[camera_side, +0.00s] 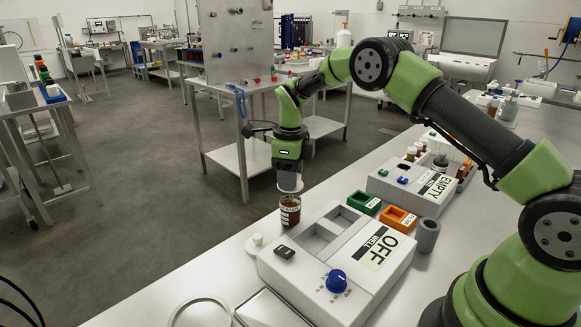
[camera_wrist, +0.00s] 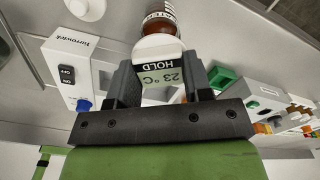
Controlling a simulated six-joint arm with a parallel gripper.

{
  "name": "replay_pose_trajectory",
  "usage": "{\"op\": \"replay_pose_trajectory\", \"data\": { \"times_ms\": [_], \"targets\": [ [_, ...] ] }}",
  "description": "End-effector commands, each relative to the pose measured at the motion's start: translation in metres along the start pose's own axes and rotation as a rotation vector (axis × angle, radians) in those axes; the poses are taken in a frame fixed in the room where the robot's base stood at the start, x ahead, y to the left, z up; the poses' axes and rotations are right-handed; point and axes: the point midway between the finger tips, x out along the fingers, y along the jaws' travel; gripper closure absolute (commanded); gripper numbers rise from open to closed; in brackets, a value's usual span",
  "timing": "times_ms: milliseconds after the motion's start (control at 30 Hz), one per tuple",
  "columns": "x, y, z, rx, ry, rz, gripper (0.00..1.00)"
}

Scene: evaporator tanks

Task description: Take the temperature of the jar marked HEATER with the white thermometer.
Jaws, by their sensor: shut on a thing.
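My gripper (camera_side: 289,178) points down over the near bench. It is shut on the white thermometer (camera_wrist: 155,45), which sits between both fingers in the wrist view. Its display faces the wrist camera and reads 23 °C with HOLD. In the side view, a pale part of the thermometer (camera_side: 290,184) shows under my gripper. The brown jar (camera_side: 290,212) with a white-and-black label stands directly below it. In the wrist view the jar (camera_wrist: 161,22) is just beyond the thermometer, and its label is partly hidden. The probe is hidden, so I cannot tell whether it is inside the jar.
A white tank unit (camera_side: 345,292) with a blue knob and an OFF / WELL sign stands right of the jar. Green (camera_side: 365,202) and orange (camera_side: 398,219) trays and a grey cylinder (camera_side: 427,235) lie behind it. A second unit (camera_side: 416,184) reads EMPTY. A white peg stand (camera_side: 257,243) is nearby.

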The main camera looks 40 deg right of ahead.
Motion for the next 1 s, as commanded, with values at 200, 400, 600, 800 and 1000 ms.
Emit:
{"op": "replay_pose_trajectory", "data": {
  "times_ms": [200, 400, 600, 800, 1000],
  "targets": [
    [0.015, 0.000, 0.000, -0.001, 0.002, 0.001, 0.77],
    [0.025, 0.000, 0.000, 0.000, 0.001, 0.001, 0.77],
    [0.031, 0.000, 0.000, 0.000, 0.001, 0.001, 0.77],
    [0.032, 0.000, 0.000, 0.000, 0.000, 0.000, 0.77],
    [0.031, 0.000, 0.000, 0.000, 0.000, 0.000, 0.43]
  ]
}}
